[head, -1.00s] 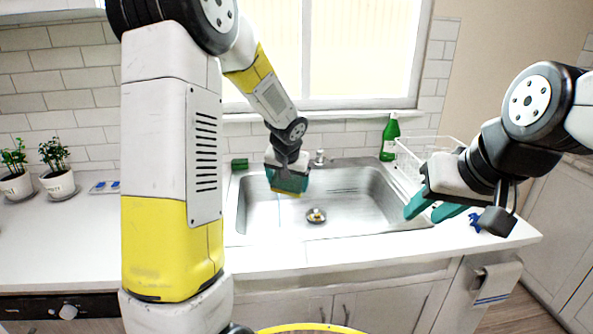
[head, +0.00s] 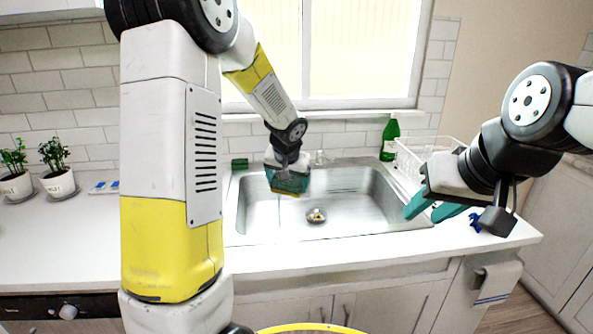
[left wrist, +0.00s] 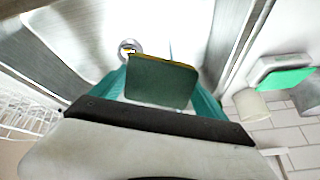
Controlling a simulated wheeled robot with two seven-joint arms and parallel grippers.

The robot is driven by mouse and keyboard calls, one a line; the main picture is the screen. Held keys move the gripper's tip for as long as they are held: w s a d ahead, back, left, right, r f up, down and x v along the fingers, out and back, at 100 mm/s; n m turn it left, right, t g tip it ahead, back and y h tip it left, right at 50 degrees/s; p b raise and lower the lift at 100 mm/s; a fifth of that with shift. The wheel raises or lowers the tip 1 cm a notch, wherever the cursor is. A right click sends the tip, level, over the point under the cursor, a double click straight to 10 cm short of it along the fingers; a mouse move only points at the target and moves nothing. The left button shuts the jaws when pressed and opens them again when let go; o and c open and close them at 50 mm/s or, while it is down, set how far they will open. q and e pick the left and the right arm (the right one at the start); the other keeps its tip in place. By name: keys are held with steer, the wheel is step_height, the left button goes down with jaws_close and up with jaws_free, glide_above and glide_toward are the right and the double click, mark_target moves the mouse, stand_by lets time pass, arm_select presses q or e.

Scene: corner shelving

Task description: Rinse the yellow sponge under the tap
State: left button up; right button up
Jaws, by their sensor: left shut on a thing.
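My left gripper (head: 287,182) is shut on the yellow sponge (head: 288,194) and holds it above the left part of the sink basin (head: 360,205). In the left wrist view the sponge (left wrist: 160,84) shows a dark green face and a thin yellow edge between the teal fingers. A thin, faint line like a water stream (head: 279,212) runs down below the sponge. The tap is mostly hidden behind my gripper; a small metal fitting (head: 319,157) shows behind the sink. My right gripper (head: 432,209) is open and empty over the counter right of the sink.
A green bottle (head: 389,140) and a white dish rack (head: 425,152) stand at the back right. A small green block (head: 239,164) is at the sink's back left corner. Potted plants (head: 58,180) stand far left. A drain (head: 316,215) is in the basin floor.

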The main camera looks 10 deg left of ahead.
stand_by(0.3)
arm_select(q)
steer(key=s+d+r, duration=0.1)
steer(key=s+r, duration=0.3)
steer(key=s, duration=0.1)
stand_by(0.4)
stand_by(0.3)
